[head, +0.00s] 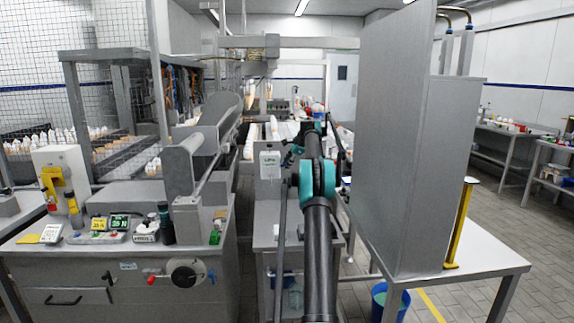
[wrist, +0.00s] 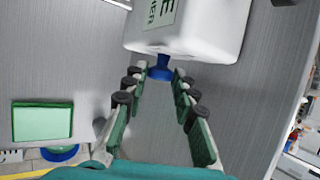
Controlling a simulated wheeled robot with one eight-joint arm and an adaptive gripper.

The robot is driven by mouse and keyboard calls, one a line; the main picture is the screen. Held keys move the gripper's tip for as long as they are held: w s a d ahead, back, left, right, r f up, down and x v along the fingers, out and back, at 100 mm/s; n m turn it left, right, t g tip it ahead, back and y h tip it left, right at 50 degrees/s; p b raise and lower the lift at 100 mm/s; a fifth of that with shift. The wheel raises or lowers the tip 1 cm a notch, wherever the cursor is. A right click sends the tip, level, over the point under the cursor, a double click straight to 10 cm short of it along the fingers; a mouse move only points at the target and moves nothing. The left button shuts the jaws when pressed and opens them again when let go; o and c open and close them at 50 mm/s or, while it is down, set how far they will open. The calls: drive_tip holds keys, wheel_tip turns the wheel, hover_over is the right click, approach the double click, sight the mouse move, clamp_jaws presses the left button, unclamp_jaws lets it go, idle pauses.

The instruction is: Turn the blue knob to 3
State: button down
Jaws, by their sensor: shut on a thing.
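The blue knob (wrist: 160,68) sticks out from the lower side of a white box (wrist: 190,30) in the wrist view. The box has a grey-green label with dark letters, partly cut off. My gripper (wrist: 160,76) has its green-padded fingers on both sides of the knob, with the tips closed on it. In the head view the white box (head: 270,164) hangs beyond the workbench, and my gripper (head: 293,152) is beside its right side. The knob cannot be made out there. No scale number or pointer is readable, so the knob's setting cannot be told.
A tall grey cabinet (head: 405,140) stands close to the right of my arm on a white table (head: 470,255). A grey control bench (head: 110,265) is at the left. A green square (wrist: 42,121) is on the grey surface in the wrist view. A blue bucket (head: 380,300) stands on the floor.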

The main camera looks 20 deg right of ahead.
drive_tip(key=c, duration=1.2)
unclamp_jaws()
drive_tip(key=v, duration=1.2)
